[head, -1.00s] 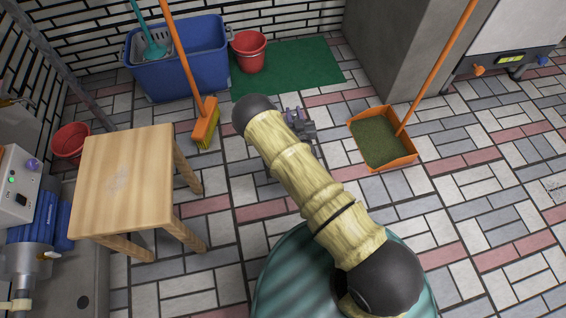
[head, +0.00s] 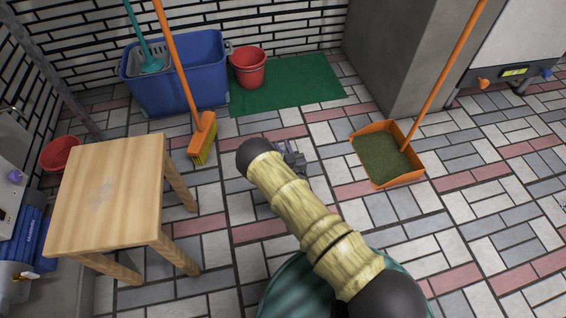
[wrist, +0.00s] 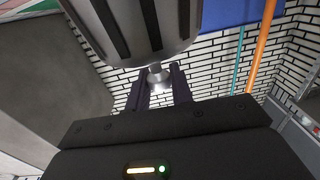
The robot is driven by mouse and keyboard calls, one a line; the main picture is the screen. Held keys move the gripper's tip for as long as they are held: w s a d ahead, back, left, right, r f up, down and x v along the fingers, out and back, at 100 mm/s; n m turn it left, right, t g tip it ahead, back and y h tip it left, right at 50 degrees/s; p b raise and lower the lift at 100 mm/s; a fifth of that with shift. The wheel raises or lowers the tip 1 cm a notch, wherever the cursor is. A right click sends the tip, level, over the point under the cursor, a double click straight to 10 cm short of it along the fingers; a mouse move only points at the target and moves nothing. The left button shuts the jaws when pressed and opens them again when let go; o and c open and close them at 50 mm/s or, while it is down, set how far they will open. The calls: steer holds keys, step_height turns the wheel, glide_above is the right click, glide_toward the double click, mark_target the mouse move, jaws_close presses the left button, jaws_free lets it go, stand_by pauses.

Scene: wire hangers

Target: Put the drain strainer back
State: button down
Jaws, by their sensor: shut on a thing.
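My gripper (wrist: 157,88) is shut on the small metal knob of a grey, rounded piece with dark slots, which looks like the drain strainer (wrist: 130,25). The strainer fills the top of the wrist view, and its far side is cut off. In the head view my gripper (head: 293,160) shows only as a small dark piece beyond my arm, above the tiled floor. My arm hides most of it, and I cannot make out the strainer there. No drain opening is visible now.
A wooden stool (head: 108,195) stands at the left, near a grey basin edge and blue machine (head: 22,240). A blue mop bucket (head: 190,85), orange broom (head: 203,138), red bucket (head: 247,68) and green mat (head: 290,85) are behind. An orange dustpan (head: 400,178) lies right.

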steer(key=shift+f, duration=0.8)
step_height(320, 180, down, 4)
steer(key=b, duration=0.3)
steer(key=shift+r, duration=0.15)
steer(key=c, duration=1.2)
jaws_free()
steer(key=shift+c, duration=0.2)
